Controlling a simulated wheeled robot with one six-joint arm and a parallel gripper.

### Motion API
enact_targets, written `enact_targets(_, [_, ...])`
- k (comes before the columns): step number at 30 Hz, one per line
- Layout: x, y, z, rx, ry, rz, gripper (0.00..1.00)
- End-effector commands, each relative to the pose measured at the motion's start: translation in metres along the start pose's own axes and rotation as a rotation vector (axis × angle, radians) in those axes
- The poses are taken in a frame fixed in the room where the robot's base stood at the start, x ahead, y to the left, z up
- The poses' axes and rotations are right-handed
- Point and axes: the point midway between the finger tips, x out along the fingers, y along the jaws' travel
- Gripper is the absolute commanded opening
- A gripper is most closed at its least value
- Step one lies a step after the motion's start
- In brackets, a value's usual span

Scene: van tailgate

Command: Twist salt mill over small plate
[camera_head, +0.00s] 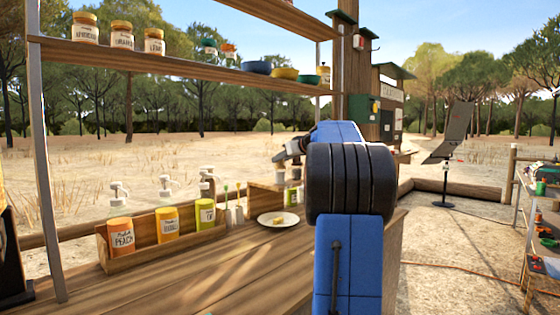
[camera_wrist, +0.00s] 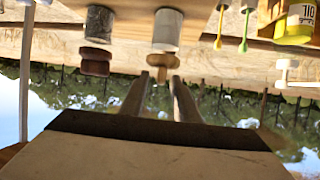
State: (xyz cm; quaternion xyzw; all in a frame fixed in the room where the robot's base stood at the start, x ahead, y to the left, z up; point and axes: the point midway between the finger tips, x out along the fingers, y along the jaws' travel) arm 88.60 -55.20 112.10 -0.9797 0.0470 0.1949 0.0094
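The wrist view is upside down. A pale mill with a tan wooden top (camera_wrist: 166,36), likely the salt mill, hangs into that view beyond my gripper (camera_wrist: 160,80). The two fingers are apart, and the mill's tan knob shows between their tips; I see no clear contact. A darker grey mill with a red-brown top (camera_wrist: 98,30) stands beside it. In the head view my gripper (camera_head: 284,156) is above the shelf box behind the small plate. My arm hides part of the area.
A wooden rack (camera_head: 145,256) of pump bottles stands left of the plate. Yellow and green utensils (camera_head: 232,205) stand between rack and plate. A shelf (camera_head: 180,67) with jars and bowls runs overhead. The front counter (camera_head: 220,280) is clear.

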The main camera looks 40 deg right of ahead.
Motion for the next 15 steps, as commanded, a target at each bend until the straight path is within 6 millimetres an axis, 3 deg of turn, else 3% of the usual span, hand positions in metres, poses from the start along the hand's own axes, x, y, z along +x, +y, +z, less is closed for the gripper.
enact_targets(4, [0.0104, -0.0002, -0.0001, 0.000, 0.000, 0.000, 0.28])
enact_targets(14, [0.0128, 0.0000, -0.0002, 0.000, 0.000, 0.001, 0.28])
enact_targets(15, [0.0128, 0.0000, -0.0001, 0.000, 0.000, 0.001, 0.21])
